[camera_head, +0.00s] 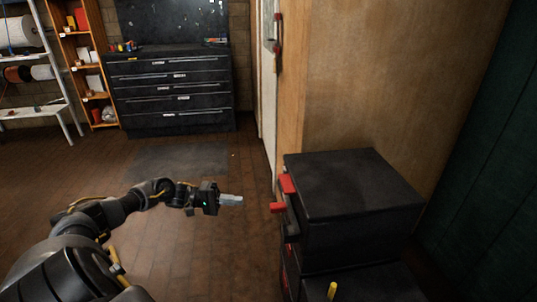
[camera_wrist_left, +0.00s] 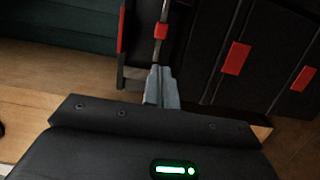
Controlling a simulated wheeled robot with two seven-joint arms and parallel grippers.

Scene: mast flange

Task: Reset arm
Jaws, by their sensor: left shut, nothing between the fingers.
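My left arm reaches in from the left in the head view. Its gripper (camera_head: 231,199) is shut and empty, with pale grey fingers pointing right. It hangs over the wooden floor, a short gap left of the black toolbox stack (camera_head: 350,200) and its red latches. In the left wrist view, the shut fingers (camera_wrist_left: 161,88) show at the centre, with the dark boxes and a red latch (camera_wrist_left: 235,58) beyond them. My right gripper is in neither view.
A wooden panel (camera_head: 400,80) stands behind the boxes. A black drawer cabinet (camera_head: 172,90) is at the back, with an orange shelf (camera_head: 84,60) and a white rack (camera_head: 60,90) of spools to its left. The middle floor (camera_head: 190,240) is clear.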

